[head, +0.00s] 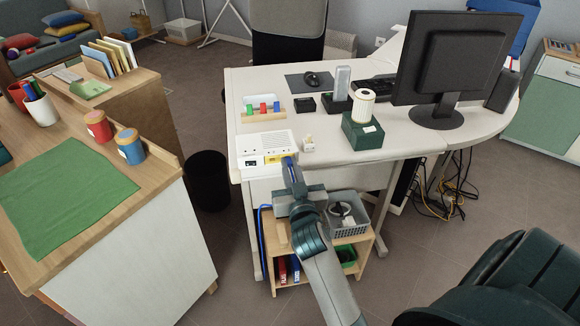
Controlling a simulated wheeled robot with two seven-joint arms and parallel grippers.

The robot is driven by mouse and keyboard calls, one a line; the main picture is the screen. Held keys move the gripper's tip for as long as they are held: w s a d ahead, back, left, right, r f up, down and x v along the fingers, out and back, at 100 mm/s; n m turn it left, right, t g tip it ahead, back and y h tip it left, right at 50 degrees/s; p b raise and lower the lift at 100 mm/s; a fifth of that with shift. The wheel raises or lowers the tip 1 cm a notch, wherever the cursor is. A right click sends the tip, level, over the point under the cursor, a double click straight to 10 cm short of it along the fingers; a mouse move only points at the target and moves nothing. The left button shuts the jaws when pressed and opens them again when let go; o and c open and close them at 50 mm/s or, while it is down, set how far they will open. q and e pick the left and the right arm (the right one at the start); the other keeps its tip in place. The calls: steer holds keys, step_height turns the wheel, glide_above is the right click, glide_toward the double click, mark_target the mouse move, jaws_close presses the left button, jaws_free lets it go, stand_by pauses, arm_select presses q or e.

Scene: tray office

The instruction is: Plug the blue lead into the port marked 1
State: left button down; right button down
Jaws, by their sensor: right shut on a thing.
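A white box (262,143) stands at the left front corner of the white desk. Its front face has a dark socket (251,162) at the left and a yellow patch (272,160) further right. The port numbers are too small to read. My right gripper (289,164) is at the right end of the box's front, shut on the blue lead, whose blue end (287,158) shows at the fingertips. Whether its plug touches or enters a port cannot be told. The blue cable (261,232) hangs down left of my arm. My left gripper is out of view.
On the desk (320,135) stand a small white item (308,143), a green box (362,133) with a white roll, a colored-block rack (263,115) and a monitor (455,60). A wooden shelf (370,240) with a grey basket is below. A wooden counter (150,95) is left.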

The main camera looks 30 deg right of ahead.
stand_by(0.4)
steer(key=c, duration=1.7)
jaws_free()
